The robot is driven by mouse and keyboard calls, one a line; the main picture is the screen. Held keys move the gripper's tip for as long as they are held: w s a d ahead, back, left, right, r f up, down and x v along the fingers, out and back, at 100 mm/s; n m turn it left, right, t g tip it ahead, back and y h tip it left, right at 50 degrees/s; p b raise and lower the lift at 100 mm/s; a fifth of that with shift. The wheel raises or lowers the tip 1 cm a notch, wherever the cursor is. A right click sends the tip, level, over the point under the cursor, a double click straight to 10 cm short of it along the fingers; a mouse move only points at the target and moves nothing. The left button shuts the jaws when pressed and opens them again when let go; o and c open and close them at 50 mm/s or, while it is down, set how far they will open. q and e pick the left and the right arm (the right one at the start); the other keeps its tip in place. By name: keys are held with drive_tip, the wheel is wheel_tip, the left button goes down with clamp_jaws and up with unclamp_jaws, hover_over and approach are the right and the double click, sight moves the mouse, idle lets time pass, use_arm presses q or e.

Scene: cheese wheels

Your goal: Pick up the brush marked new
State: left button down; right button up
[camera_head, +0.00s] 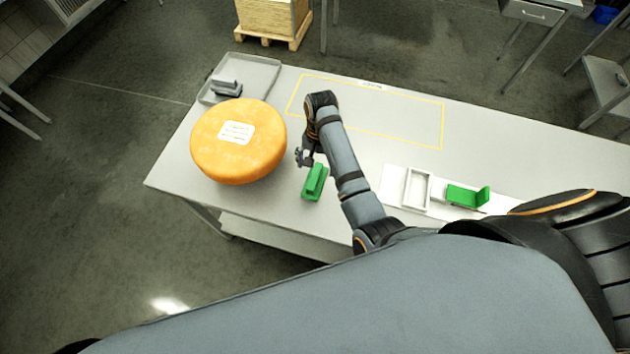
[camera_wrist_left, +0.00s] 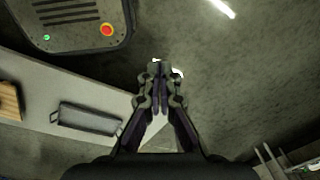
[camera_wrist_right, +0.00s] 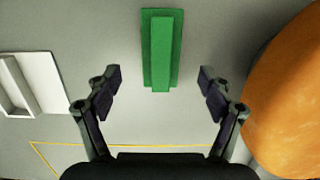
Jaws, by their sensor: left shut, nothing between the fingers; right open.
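A green brush-like block with a raised handle (camera_head: 314,182) lies on the table near its front edge, right of the cheese wheel. It also shows in the right wrist view (camera_wrist_right: 161,40), ahead of and between the fingers. A second green piece with an upright end (camera_head: 467,196) lies on a white board further right. I can read no "new" mark on either. My right gripper (camera_head: 305,158) is open and empty, just behind the first green block, apart from it. My left gripper (camera_wrist_left: 161,72) is shut and empty, and out of the head view.
An orange cheese wheel (camera_head: 238,160) with a white label stands left of the right gripper. A grey tray (camera_head: 268,72) holding a dark grey object (camera_head: 226,86) is behind it. A white rectangular frame (camera_head: 417,190) sits beside the second green piece. The yellow-outlined table area (camera_head: 400,112) looks mostly clear.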

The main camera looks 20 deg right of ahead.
sight(315, 175)
drive_tip(key=shift+w+f, duration=0.15)
drive_tip(key=shift+f, duration=0.15)
drive_tip(key=shift+a+f, duration=0.15)
drive_tip(key=shift+f, duration=0.55)
drive_tip(key=f, duration=0.1)
drive_tip(key=s+f, duration=0.1)
drive_tip(key=f, duration=0.1)
drive_tip(key=shift+a+f, duration=0.2)
drive_tip(key=shift+f, duration=0.15)
use_arm(q)
drive_tip(key=shift+w, duration=0.95)
use_arm(e)
drive_tip(key=c, duration=1.4)
